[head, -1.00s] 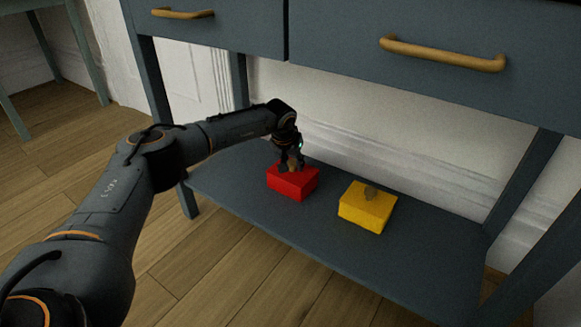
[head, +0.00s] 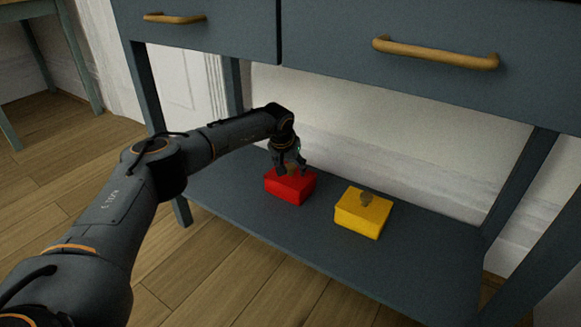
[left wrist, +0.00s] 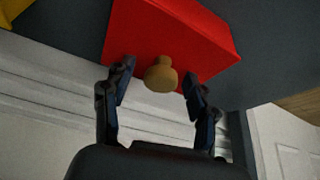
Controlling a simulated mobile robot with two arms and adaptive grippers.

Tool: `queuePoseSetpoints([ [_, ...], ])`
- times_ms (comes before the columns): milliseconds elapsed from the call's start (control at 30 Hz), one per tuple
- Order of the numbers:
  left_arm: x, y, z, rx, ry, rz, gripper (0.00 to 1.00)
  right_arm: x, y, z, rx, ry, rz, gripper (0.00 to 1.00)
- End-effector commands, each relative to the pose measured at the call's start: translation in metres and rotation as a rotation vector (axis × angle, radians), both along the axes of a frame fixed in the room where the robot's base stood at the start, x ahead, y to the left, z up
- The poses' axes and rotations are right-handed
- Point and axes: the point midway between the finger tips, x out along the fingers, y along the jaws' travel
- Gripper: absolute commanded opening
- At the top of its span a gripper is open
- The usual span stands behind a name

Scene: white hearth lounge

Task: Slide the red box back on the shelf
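The red box (head: 289,187) sits on the dark blue lower shelf (head: 270,232), toward its left end. It has a round brown knob, which shows well in the left wrist view (left wrist: 160,75). My left gripper (head: 291,170) is at the red box, over its knob. In the left wrist view its two fingers (left wrist: 158,74) are spread on either side of the knob, with gaps between. My right gripper is in neither view.
A yellow box (head: 361,216) with a similar knob stands to the right of the red one, with a gap between. Drawers with brass handles (head: 435,53) hang above the shelf. A white wall is behind, and table legs stand on each side.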

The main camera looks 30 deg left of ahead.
Motion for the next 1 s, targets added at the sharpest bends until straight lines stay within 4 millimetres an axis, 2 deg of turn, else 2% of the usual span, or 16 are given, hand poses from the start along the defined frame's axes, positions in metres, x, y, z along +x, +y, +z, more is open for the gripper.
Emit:
queuePoseSetpoints([
  [267, -0.004, 0.001, 0.009, 0.0, -0.001, 0.0, 0.57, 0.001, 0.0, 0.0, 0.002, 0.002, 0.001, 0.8],
  [367, -0.009, 0.0, 0.023, -0.001, -0.002, 0.0, 0.57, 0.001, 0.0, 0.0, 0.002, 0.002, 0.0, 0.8],
  [700, -0.038, -0.004, 0.087, 0.001, -0.002, -0.001, 0.57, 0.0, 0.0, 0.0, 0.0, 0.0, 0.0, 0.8],
  [833, -0.045, -0.005, 0.102, -0.001, -0.001, 0.0, 0.57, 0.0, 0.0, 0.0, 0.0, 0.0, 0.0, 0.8],
  [1000, -0.049, -0.006, 0.109, 0.0, 0.0, 0.0, 0.57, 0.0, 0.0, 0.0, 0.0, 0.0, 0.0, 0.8],
])
